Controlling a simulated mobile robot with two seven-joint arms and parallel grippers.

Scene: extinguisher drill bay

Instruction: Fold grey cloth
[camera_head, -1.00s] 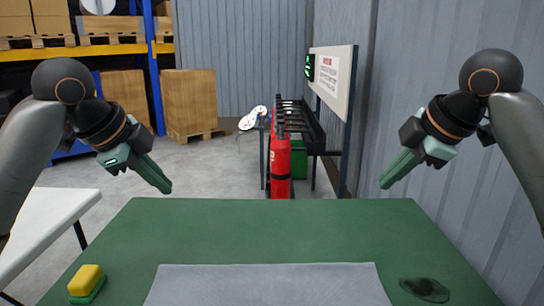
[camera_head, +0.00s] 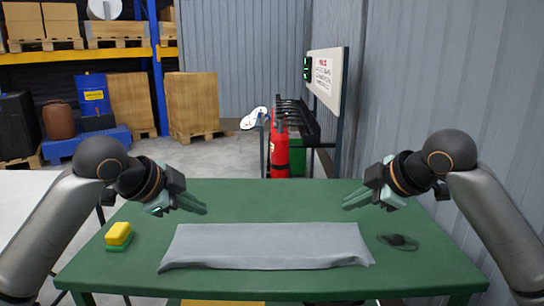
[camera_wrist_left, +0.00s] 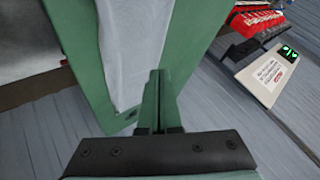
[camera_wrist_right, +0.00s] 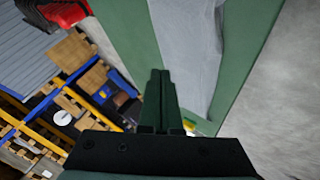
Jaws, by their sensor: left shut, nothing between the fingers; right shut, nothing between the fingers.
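The grey cloth (camera_head: 265,246) lies as a wide, flat strip along the front of the green table. Its front edge looks slightly raised or rumpled. It also shows in the left wrist view (camera_wrist_left: 130,45) and in the right wrist view (camera_wrist_right: 188,45). My left gripper (camera_head: 204,209) is shut and empty, above the table behind the cloth's left part. My right gripper (camera_head: 346,206) is shut and empty, above the table behind the cloth's right part. Both grippers' closed fingers show in the wrist views, the left (camera_wrist_left: 158,75) and the right (camera_wrist_right: 160,75).
The green table (camera_head: 270,196) is clear behind the cloth. A yellow and green sponge (camera_head: 119,236) sits at its left, a dark patch (camera_head: 398,242) at its right. A red extinguisher (camera_head: 280,150) and a rack stand beyond. A grey corrugated wall (camera_head: 440,100) is close on the right.

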